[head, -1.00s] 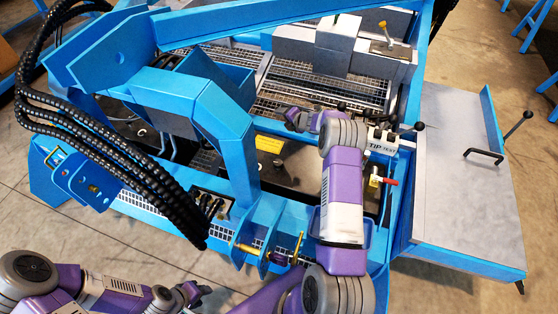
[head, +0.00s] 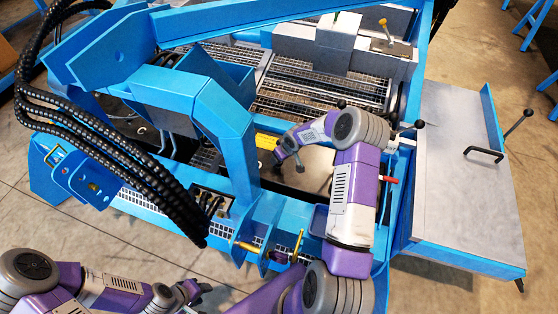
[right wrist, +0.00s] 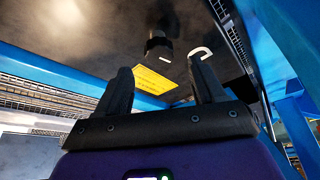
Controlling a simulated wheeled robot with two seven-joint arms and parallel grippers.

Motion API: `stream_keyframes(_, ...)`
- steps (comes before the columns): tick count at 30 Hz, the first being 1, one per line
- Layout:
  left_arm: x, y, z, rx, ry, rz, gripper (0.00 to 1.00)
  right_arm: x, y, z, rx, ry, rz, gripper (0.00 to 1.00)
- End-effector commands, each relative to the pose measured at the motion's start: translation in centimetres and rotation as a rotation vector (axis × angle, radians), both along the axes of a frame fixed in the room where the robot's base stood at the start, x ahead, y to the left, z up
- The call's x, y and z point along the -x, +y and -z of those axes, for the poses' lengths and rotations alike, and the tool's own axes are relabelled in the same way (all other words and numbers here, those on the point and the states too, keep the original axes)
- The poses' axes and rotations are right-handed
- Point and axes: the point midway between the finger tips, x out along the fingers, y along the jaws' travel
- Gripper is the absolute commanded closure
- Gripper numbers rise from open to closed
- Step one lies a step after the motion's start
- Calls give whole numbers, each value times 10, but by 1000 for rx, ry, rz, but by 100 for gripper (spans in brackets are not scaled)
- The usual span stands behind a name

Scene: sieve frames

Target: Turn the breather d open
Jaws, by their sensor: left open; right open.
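In the right wrist view a black round fitting (right wrist: 158,45) stands on a dark panel, beyond the gap between my fingers; it may be breather d, but I read no clear letter. A white curved mark (right wrist: 200,52) lies to its right. My right gripper (right wrist: 162,88) is open and empty, apart from the fitting. In the head view my right gripper (head: 287,162) is over the dark panel inside the blue frame, and the fitting there is hidden or too small to tell. My left gripper (head: 198,290) is open and empty at the lower left, outside the machine.
A yellow plate (right wrist: 160,80) is on the panel. Blue beams (head: 226,130) rise left of my right gripper. Black hoses (head: 90,140) hang at left. A yellow-handled valve (head: 298,245) is at the front edge. A grey lid (head: 465,180) is at right.

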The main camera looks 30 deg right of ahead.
Motion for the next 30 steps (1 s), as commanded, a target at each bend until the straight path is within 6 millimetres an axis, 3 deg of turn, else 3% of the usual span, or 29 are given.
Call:
stream_keyframes(3, 0, 0, 10, 0, 0, 0, 57, -8, 1, 22, -1, 0, -1, 31)
stream_keyframes(9, 0, 0, 16, 0, 0, 0, 57, -16, 1, 39, 2, -1, -2, 31)
stream_keyframes(19, 0, 0, 16, 0, 0, 0, 57, -18, 1, 41, 3, -2, -2, 31)
stream_keyframes(30, 0, 0, 16, 0, 0, 0, 57, -17, 1, 41, 3, -2, -2, 87)
